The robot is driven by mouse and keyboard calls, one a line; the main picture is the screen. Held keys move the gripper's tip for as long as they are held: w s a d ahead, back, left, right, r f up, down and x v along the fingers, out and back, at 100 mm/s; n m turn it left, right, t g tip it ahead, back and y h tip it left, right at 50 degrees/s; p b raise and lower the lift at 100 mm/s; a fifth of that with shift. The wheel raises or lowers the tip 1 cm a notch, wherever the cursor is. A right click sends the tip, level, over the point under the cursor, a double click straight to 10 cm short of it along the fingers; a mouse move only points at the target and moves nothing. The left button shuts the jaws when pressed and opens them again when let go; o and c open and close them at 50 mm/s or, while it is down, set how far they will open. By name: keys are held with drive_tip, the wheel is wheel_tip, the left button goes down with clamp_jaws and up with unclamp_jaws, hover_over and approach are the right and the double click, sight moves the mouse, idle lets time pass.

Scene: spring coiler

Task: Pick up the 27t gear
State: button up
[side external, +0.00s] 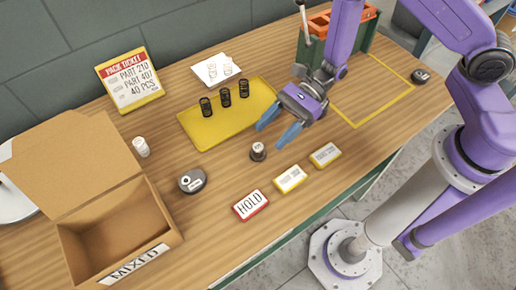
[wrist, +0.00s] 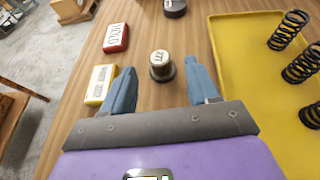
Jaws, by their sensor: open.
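The 27t gear looks like the small dark round piece with a pale marked top (side external: 258,151) standing upright on the wooden table, in front of the yellow mat. In the wrist view this gear (wrist: 161,66) sits ahead, seen between the two blue fingertips, its top lettering too small to read surely. My gripper (side external: 278,128) is open and empty, above the table and up and to the right of the gear in the side view. In the wrist view my gripper (wrist: 160,80) has a finger on each side of the gear's image, not touching it.
The yellow mat (side external: 208,131) holds three black springs (side external: 226,97). A red HOLD sign (side external: 250,205) and two yellow-edged labels (side external: 290,179) lie in front of the gear. A dark disc (side external: 192,181), a white cylinder (side external: 141,147) and an open cardboard box (side external: 164,238) stand left.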

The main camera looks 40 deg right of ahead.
sight(255, 149)
drive_tip(key=shift+x, duration=1.95)
drive_tip(key=shift+r, duration=0.1)
clamp_jaws()
drive_tip(key=shift+r, duration=0.2)
